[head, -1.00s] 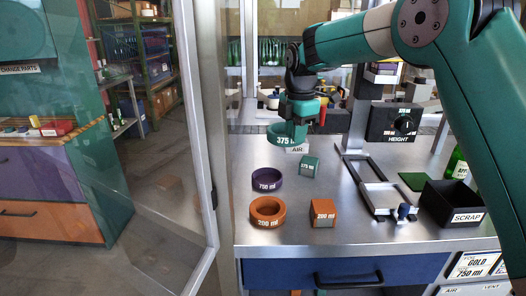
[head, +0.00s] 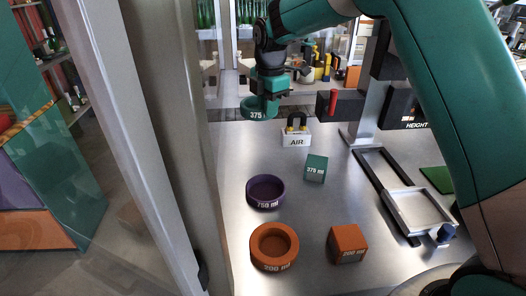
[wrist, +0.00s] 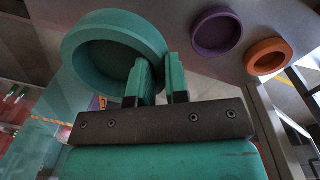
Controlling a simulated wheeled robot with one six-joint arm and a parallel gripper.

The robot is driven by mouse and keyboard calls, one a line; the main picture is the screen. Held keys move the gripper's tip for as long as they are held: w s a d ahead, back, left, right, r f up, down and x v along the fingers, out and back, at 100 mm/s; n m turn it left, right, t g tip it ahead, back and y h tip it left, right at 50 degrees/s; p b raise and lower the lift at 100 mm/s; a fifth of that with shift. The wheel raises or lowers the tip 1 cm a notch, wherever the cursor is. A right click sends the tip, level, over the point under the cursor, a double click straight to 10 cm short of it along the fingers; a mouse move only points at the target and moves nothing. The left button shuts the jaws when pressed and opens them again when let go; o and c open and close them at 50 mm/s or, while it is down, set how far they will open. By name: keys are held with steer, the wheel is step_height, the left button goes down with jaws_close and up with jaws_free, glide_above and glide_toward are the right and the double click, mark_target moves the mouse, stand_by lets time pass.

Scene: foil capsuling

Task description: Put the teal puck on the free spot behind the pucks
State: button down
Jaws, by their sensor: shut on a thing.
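The teal puck (head: 254,109), a ring-shaped cup marked 375, is held in the air by my gripper (head: 269,108) above the far left part of the steel table. In the wrist view the puck (wrist: 108,37) fills the upper left, with one finger inside and one outside its wall, and my gripper (wrist: 160,76) shut on that wall. Below and nearer stand the purple puck (head: 265,191), marked 750 ml, and the orange puck (head: 274,246), marked 200 ml, in a line. The table spot behind the purple puck looks bare.
A teal block (head: 315,168) and an orange block (head: 347,243) stand right of the pucks. A white AIR box (head: 296,138) stands behind. A metal frame fixture (head: 415,211) is at the right. A grey post (head: 185,150) rises along the table's left side.

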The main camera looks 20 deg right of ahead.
mark_target(267, 165)
step_height(267, 165, down, 16)
steer(key=p, duration=0.3)
steer(key=shift+r+p, duration=0.1)
steer(key=shift+p, duration=0.2)
steer(key=c, duration=1.1)
jaws_free()
step_height(267, 165, up, 12)
steer(key=b, duration=0.4)
steer(key=s+a+r+m+y, duration=0.1)
steer(key=s+a+r+m, duration=0.15)
steer(key=s+r, duration=0.45)
steer(key=s+a+r+m+y, duration=0.1)
steer(key=s+m, duration=0.5)
steer(key=s, duration=0.9)
steer(key=s+a+r+m+y, duration=0.1)
steer(key=s+m, duration=0.5)
steer(key=s, duration=0.9)
steer(key=shift+a+r+g+y, duration=0.3)
steer(key=shift+a+y, duration=0.2)
